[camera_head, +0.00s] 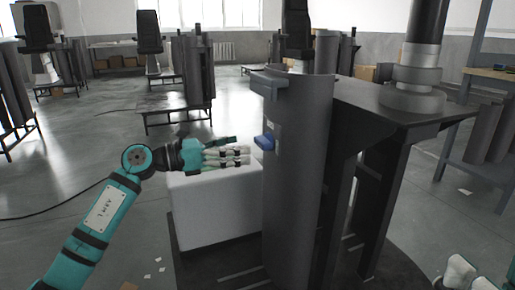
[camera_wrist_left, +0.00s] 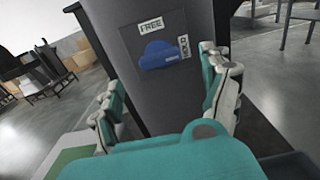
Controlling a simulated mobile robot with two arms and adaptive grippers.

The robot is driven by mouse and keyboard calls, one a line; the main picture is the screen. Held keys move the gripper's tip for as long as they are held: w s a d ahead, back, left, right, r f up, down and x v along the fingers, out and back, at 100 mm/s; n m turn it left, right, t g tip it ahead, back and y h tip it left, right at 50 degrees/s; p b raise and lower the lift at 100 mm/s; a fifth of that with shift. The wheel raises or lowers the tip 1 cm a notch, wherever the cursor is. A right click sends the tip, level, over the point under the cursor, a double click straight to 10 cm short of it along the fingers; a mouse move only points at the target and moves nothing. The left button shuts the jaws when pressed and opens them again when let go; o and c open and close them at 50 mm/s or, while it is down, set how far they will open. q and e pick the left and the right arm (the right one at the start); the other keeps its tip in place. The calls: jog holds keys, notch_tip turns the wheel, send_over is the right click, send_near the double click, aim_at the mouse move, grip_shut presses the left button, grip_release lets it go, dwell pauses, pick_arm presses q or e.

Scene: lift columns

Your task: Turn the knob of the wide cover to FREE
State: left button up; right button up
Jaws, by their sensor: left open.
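The wide cover (camera_head: 295,190) is a tall dark grey curved panel standing upright at the front of the column. Its blue knob (camera_head: 264,142) sits on the side facing left. In the left wrist view the knob (camera_wrist_left: 162,55) lies roughly crosswise on a dark plate, below a FREE label (camera_wrist_left: 151,25) and left of a second, sideways label (camera_wrist_left: 184,46) that I cannot read surely. My left gripper (camera_head: 246,155) is open, just left of the knob and apart from it. In the wrist view its fingers (camera_wrist_left: 160,70) stand either side of the knob. My right gripper (camera_head: 465,272) is partly cut off at the lower right.
A white box (camera_head: 215,205) stands directly below my left gripper, left of the cover. A dark table-like top (camera_head: 385,105) carries a round post behind the cover. A workbench (camera_head: 490,75) stands at the right. Open floor lies to the left.

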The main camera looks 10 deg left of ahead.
aim_at(258, 143)
pick_arm(q)
jog(key=b+x, duration=0.1)
jog(key=x, duration=0.5)
jog(key=shift+c, duration=0.4)
jog(key=c, duration=1.1)
